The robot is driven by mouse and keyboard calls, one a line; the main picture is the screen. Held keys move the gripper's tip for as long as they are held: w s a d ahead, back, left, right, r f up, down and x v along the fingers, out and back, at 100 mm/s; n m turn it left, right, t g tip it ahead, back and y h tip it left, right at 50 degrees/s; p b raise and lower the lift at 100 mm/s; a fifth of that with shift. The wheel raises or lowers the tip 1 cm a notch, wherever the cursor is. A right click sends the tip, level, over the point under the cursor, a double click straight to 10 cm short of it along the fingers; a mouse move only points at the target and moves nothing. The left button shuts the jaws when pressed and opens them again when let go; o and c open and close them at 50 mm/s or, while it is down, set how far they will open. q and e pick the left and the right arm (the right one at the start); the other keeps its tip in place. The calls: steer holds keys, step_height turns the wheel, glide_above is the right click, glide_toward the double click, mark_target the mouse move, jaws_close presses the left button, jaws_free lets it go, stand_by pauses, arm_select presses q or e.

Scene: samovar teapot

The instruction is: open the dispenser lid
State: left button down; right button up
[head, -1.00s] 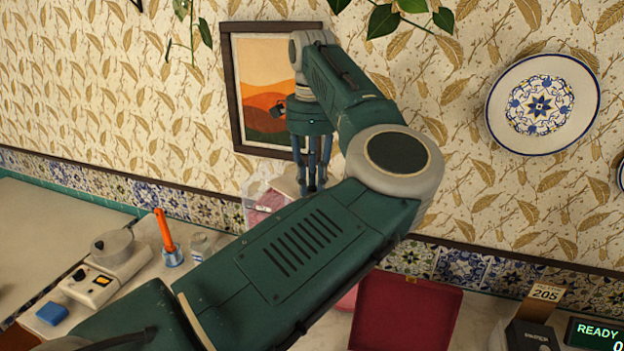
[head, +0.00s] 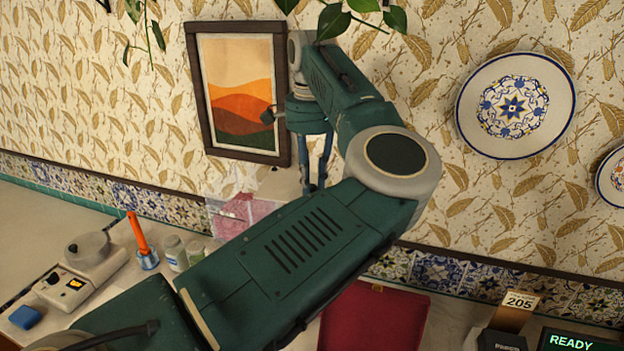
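A clear box with pink contents (head: 232,213), which looks like the dispenser, stands against the tiled wall behind my arm. A pale, partly see-through part (head: 278,186) shows at its right, near my fingers; I cannot tell whether this is the lid. My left gripper (head: 315,187) points down beside this pale part, at its right. Its fingers are seen at an angle and their tips lie close to my forearm's edge, so the opening and any contact are unclear. My forearm hides the box's lower right. My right gripper is out of view.
An orange-handled tool in a blue holder (head: 148,257), small jars (head: 175,253), a scale-like device (head: 85,270) and a blue block (head: 25,317) stand at left.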

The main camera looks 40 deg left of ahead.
arm_select(q)
steer(key=shift+r, duration=0.1)
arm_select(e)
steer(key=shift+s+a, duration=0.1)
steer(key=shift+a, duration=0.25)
arm_select(q)
steer(key=c, duration=1.5)
jaws_free()
steer(key=shift+c, duration=0.2)
step_height(320, 180, up, 12)
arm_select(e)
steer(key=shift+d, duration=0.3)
